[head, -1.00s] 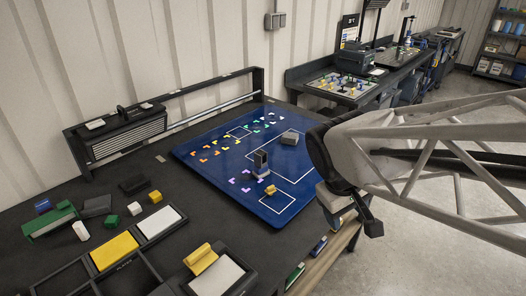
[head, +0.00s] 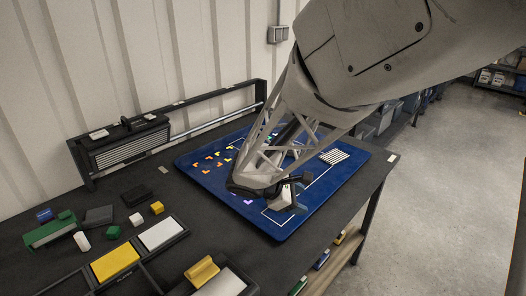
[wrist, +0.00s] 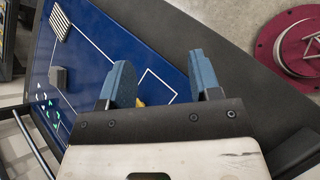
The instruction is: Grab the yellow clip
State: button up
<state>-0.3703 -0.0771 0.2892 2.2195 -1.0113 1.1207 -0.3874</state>
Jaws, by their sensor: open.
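A small yellow piece (wrist: 140,102), likely the yellow clip, lies on the blue board (wrist: 95,45) in the wrist view. It shows between my gripper's fingers, nearer the left one, which partly hides it. My gripper (wrist: 162,78) is open, with two blue fingers wide apart and nothing held. A larger yellow block (head: 202,271) sits on the tray at the front.
A grey ribbed block (head: 333,156) and a dark grey block (wrist: 57,77) stand on the board, with small coloured corner marks. Left on the dark table are a green box (head: 48,232), several small blocks and a yellow pad (head: 115,262). The table's right edge is close to the board.

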jog(key=w+a+f+n+t, duration=0.1)
jog(key=w+a+f+n, duration=0.2)
jog(key=w+a+f+n+t+h, duration=0.1)
jog(key=w+a+f+n+t, duration=0.1)
jog(key=w+a+f+n, duration=0.1)
jog(key=w+a+f+n+t, duration=0.2)
jog(key=w+a+f, duration=0.1)
jog(key=a, duration=0.2)
jog(key=shift+a+n+h, duration=0.2)
jog(key=shift+n+h, duration=0.1)
jog(key=shift+n, duration=0.1)
jog(key=shift+x, duration=1.3)
jog(key=shift+x, duration=2.6)
jog(key=shift+r, duration=0.15)
jog(key=c, duration=1)
